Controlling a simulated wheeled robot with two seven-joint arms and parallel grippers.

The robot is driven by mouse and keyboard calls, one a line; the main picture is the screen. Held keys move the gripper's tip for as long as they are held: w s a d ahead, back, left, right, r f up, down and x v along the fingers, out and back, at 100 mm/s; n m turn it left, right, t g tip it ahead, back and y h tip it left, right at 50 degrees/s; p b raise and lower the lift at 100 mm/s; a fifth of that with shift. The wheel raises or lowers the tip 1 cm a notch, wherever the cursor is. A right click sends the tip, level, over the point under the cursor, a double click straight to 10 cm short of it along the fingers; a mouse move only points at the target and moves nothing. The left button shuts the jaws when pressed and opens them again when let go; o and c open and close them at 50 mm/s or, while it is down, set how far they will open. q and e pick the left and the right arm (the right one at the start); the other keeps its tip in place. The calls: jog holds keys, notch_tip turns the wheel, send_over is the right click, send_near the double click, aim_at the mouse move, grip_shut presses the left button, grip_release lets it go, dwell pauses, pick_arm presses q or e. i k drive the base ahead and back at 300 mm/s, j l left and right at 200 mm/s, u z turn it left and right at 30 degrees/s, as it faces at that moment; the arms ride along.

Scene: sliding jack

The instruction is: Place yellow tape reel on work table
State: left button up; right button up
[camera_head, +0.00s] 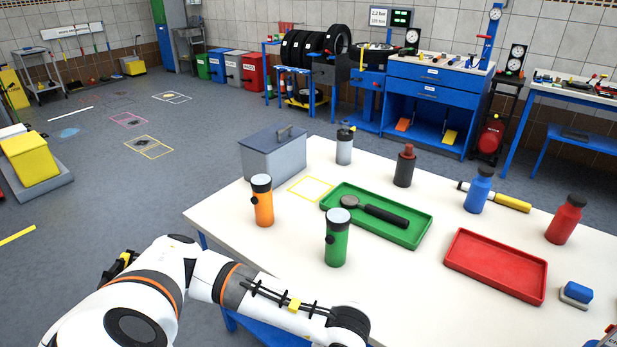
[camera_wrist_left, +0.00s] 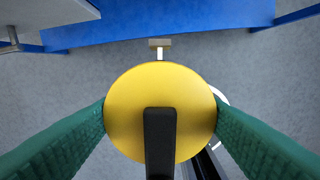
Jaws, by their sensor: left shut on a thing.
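The yellow tape reel (camera_wrist_left: 130,105) shows in the left wrist view as a round yellow disc with a dark strip across its lower half. My left gripper (camera_wrist_left: 160,112) is shut on it, with green finger pads pressed against both sides. Grey floor and a blue beam show behind it. The white-topped work table (camera_head: 400,290) fills the right half of the head view. My left arm reaches in from the lower left to the table's near edge; its gripper and the reel are not visible there. My right gripper is not in view.
On the table are an orange flashlight (camera_head: 262,203), a green flashlight (camera_head: 336,240), a green tray (camera_head: 410,238) holding a black-handled tool, a red tray (camera_head: 496,265), several bottles and a grey box (camera_head: 275,158). A yellow outlined square (camera_head: 311,188) is empty. The tabletop between the green flashlight and red tray is clear.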

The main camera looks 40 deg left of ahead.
aim_at(311, 188)
jog(key=j+z, duration=0.1)
jog(key=j, duration=0.3)
jog(key=k+j+z, duration=0.1)
jog(key=j, duration=0.3)
jog(key=k+j+z, duration=0.1)
jog(key=j, duration=0.3)
jog(key=j+z, duration=0.1)
jog(key=j, duration=0.3)
jog(key=k+j+z, duration=0.1)
jog(key=j, duration=0.3)
jog(key=k+j+z, duration=0.1)
jog(key=j, duration=0.25)
jog(key=k+j+z, duration=0.1)
jog(key=j, duration=0.3)
jog(key=k, duration=0.1)
